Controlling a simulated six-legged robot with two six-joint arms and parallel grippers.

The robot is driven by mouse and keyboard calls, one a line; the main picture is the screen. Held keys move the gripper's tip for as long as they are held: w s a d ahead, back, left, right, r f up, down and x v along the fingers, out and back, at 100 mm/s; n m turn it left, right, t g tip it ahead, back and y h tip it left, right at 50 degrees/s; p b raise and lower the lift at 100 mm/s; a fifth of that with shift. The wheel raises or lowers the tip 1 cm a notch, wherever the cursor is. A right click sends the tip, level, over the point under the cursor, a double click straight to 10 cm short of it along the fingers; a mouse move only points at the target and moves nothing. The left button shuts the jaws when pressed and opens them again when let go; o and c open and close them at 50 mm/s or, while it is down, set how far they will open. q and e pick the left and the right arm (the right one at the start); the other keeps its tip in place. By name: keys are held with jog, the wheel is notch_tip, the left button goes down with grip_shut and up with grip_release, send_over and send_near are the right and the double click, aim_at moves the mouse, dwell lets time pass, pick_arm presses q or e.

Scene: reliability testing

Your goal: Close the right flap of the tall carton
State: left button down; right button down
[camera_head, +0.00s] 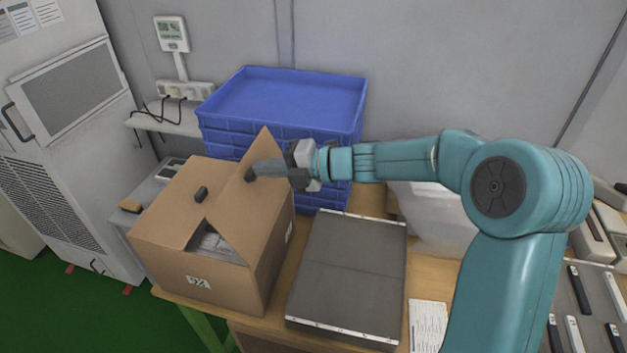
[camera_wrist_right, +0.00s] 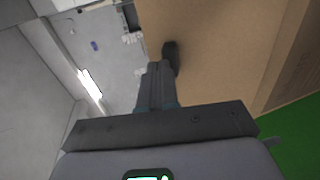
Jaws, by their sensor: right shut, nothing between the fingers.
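The tall brown carton (camera_head: 195,270) stands on the wooden table. Its left flap (camera_head: 172,205) lies nearly flat, with a dark knob (camera_head: 201,194) on it. Its right flap (camera_head: 241,213) is tilted up, and a gap between the flaps shows greyish contents. My right gripper (camera_head: 256,170) is shut and empty, with its fingertips at the right flap beside a dark knob. In the right wrist view the shut fingers (camera_wrist_right: 155,75) are close to that dark knob (camera_wrist_right: 170,55) on the cardboard (camera_wrist_right: 215,45); whether they touch is unclear. My left gripper is out of view.
Stacked blue crates (camera_head: 290,100) stand behind the carton. A dark grey flat case (camera_head: 350,275) lies right of it, with a paper sheet (camera_head: 428,322) beside that. A grey cabinet (camera_head: 70,140) stands at the left. White boxes (camera_head: 430,215) are behind my right arm.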

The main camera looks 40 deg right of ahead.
aim_at(245, 171)
jog(key=x, duration=0.2)
jog(key=b+x, duration=0.1)
jog(key=x, duration=0.2)
jog(key=b+x, duration=0.1)
jog(key=x, duration=0.2)
jog(key=shift+s+f, duration=0.15)
jog(key=shift+f, duration=0.15)
jog(key=shift+g+h, duration=0.4)
jog(key=shift+g, duration=0.2)
jog(key=shift+w+a+f+p, duration=0.35)
jog(key=shift+w+a+f, duration=0.25)
jog(key=shift+f, duration=0.3)
jog(key=shift+w+a+f+p, duration=0.3)
jog(key=shift+w+a+f, duration=0.25)
jog(key=shift+f, duration=0.35)
jog(key=shift+w+a+f+p, duration=0.4)
jog(key=shift+w+f, duration=0.25)
jog(key=shift+f, duration=0.3)
